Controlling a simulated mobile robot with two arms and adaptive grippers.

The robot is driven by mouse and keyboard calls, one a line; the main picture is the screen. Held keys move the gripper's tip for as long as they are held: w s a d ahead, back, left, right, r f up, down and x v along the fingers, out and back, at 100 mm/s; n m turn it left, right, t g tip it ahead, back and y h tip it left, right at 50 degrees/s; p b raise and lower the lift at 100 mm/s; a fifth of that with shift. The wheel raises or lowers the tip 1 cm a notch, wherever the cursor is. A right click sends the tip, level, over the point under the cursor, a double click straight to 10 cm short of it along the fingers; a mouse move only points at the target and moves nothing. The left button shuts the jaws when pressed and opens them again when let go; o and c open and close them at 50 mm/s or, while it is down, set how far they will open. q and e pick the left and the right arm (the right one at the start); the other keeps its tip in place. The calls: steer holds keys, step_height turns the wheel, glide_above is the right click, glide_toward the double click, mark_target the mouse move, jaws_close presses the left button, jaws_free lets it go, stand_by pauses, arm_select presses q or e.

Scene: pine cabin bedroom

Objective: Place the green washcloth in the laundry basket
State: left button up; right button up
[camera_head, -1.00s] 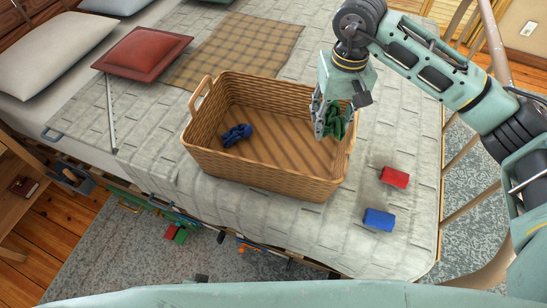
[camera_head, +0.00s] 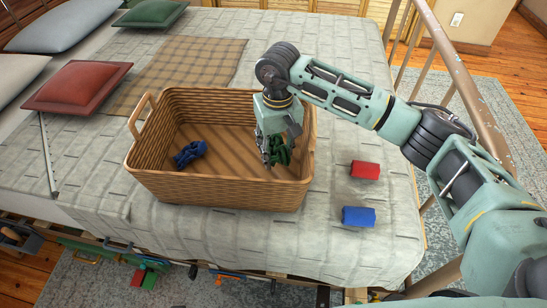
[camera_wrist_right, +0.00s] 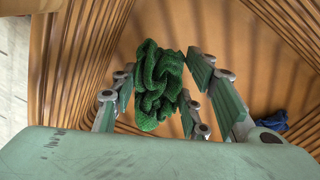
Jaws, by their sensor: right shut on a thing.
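The green washcloth (camera_head: 280,152) is crumpled and held between the fingers of my right gripper (camera_head: 272,155). In the wrist view the green washcloth (camera_wrist_right: 158,85) bunches between the two fingers, with the basket's floor beneath it. The laundry basket (camera_head: 215,193) is a tan wicker box on the bed. My right gripper is inside its right part, below the rim. I cannot tell whether the cloth touches the floor. A dark blue cloth (camera_head: 189,154) lies in the basket's left part. My left gripper is not in view.
A red block (camera_head: 365,169) and a blue block (camera_head: 358,216) lie on the bed (camera_head: 255,240) right of the basket. A red cushion (camera_head: 78,86) and plaid cloth (camera_head: 190,65) lie behind left. A bed rail (camera_head: 455,70) stands at right.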

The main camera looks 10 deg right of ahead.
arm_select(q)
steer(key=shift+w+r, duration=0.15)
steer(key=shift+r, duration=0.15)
arm_select(e)
steer(key=shift+f, duration=1.8)
steer(key=shift+f, duration=0.1)
steer(key=o, duration=0.5)
steer(key=shift+c, duration=0.2)
steer(key=shift+o, duration=0.9)
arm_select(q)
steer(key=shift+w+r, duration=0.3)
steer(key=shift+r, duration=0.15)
arm_select(e)
steer(key=shift+o, duration=0.4)
